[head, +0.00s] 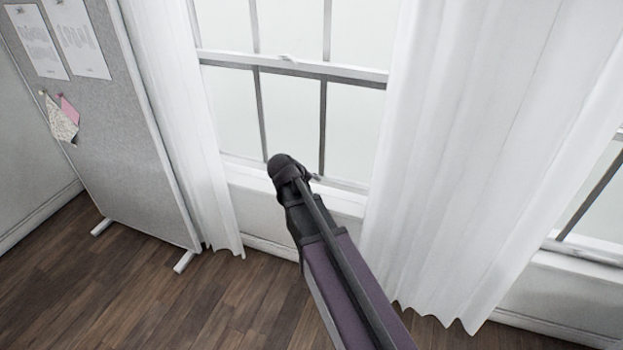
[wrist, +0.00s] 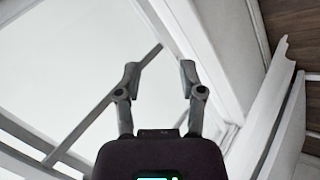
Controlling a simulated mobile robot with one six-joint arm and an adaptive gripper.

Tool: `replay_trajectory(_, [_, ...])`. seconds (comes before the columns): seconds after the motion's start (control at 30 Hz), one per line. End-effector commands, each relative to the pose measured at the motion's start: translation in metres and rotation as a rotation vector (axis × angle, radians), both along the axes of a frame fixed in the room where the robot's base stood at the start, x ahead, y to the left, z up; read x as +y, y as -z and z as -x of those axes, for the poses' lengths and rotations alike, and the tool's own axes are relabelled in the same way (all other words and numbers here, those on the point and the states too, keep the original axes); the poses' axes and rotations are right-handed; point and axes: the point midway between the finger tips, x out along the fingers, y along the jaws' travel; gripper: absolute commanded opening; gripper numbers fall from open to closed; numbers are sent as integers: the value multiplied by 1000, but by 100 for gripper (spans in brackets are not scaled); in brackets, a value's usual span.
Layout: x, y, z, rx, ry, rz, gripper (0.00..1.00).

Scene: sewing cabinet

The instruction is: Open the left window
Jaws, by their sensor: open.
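The left window (head: 228,105) stands between two white curtains in the head view. Its lower sash is down, with its bottom rail at the sill, and a small latch (head: 288,58) sits on the middle rail. My arm crosses the lower sash and hides part of the glass and sill. In the wrist view my gripper (wrist: 160,72) is open and empty. Its two fingers point toward the lower part of the window, near the bottom rail and the white sill (wrist: 222,55). I cannot tell whether they touch it. In the head view the fingers are mostly hidden by my wrist.
White curtains hang at the left (head: 170,100) and right (head: 480,150) of the window. A grey pinboard (head: 105,130) on feet stands at the left. Another window (head: 595,205) shows at the right edge. The wooden floor (head: 90,290) is clear at the lower left.

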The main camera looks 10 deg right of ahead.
Motion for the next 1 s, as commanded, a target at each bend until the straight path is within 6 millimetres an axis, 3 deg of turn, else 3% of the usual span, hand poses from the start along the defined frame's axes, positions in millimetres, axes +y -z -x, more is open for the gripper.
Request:
replay_trajectory(0.67, [-1, -2, 3, 6, 8, -13, 51])
replay_trajectory(1.0, [6, 25, -22, -30, -40, 62, 51])
